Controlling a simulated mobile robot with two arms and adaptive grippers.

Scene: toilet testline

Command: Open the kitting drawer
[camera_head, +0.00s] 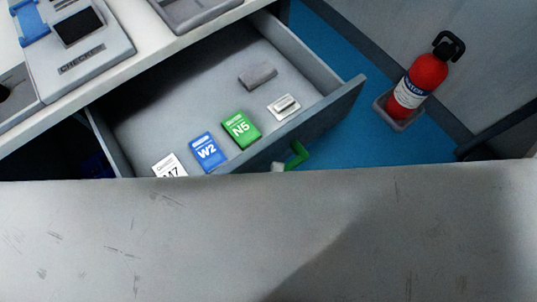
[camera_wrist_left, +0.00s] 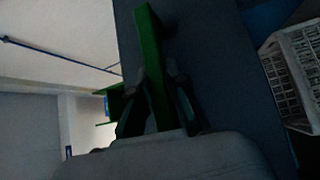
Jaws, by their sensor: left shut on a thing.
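The kitting drawer (camera_head: 345,98) stands pulled out from under the white counter, its inside showing in the head view. Its green handle (camera_head: 299,155) is on the front face, partly hidden by a large grey surface across the lower picture. In the left wrist view the green handle (camera_wrist_left: 149,35) runs between the two dark fingers of my left gripper (camera_wrist_left: 160,78). The left gripper is shut on the handle. In the head view most of this gripper is hidden. My right gripper is in neither view.
The drawer holds a white M7 box (camera_head: 168,166), blue W2 box (camera_head: 208,151), green N5 box (camera_head: 240,130), a grey block (camera_head: 258,75) and a small white part (camera_head: 284,107). A red extinguisher (camera_head: 418,82) stands on the blue floor at right. A white crate (camera_wrist_left: 295,70) shows in the wrist view.

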